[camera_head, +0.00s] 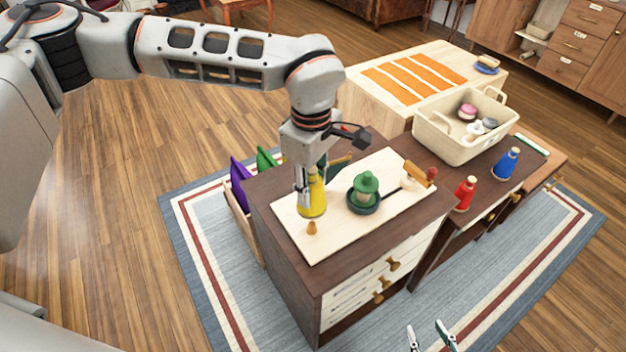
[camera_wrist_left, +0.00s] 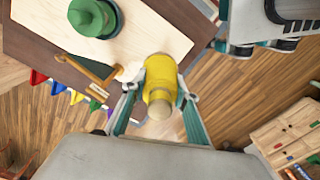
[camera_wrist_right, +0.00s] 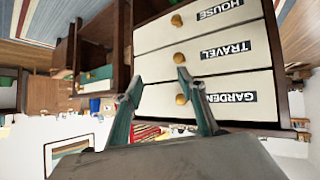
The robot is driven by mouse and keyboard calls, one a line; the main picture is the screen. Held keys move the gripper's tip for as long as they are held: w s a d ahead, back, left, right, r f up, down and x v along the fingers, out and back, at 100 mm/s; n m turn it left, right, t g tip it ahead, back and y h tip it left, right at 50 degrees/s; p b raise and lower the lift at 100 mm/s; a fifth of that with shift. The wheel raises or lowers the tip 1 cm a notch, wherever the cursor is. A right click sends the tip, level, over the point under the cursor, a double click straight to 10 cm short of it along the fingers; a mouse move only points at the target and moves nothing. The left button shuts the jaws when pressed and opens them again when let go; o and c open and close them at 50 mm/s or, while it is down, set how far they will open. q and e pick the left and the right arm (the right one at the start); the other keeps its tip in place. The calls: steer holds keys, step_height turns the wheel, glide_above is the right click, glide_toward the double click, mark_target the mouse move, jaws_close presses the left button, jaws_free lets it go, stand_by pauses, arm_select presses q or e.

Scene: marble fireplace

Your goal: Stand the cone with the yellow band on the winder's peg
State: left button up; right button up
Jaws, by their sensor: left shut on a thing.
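My left gripper (camera_head: 309,200) is shut on the yellow cone (camera_head: 316,200), held over the near-left part of the winder's pale board (camera_head: 285,212). In the left wrist view the cone (camera_wrist_left: 160,72) sits between the fingers, its tan end towards the camera. A small orange-tan peg (camera_head: 312,229) shows just below the cone in the head view; I cannot tell the gap between them. A green cone-shaped piece (camera_head: 366,183) stands on a dark green disc on the board. My right gripper (camera_head: 432,339) is open and empty, in front of labelled drawers (camera_wrist_right: 205,50).
A crank with a wooden handle (camera_head: 418,174) is at the board's right. A red cone (camera_head: 465,194) and a blue cone (camera_head: 507,163) stand on the dark cabinet to the right. A cream basket (camera_head: 450,137) with several items is behind. Coloured flags hang behind the left side.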

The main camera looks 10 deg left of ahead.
arm_select(q)
steer(key=shift+s+f, duration=0.15)
steer(key=shift+f, duration=0.15)
steer(key=shift+f+b, duration=0.2)
steer(key=shift+b, duration=0.1)
steer(key=shift+f, duration=0.45)
steer(key=shift+f+b, duration=0.9)
steer(key=shift+f, duration=0.65)
steer(key=shift+f+b, duration=0.45)
steer(key=shift+f, duration=1.3)
arm_select(e)
steer(key=shift+s+d+f, duration=0.1)
steer(key=shift+d+f, duration=0.1)
steer(key=shift+f, duration=0.55)
steer(key=shift+s+d+f, duration=0.1)
steer(key=shift+d+f, duration=0.05)
steer(key=shift+f, duration=0.6)
arm_select(q)
steer(key=o, duration=1.2)
arm_select(e)
steer(key=shift+r, duration=0.1)
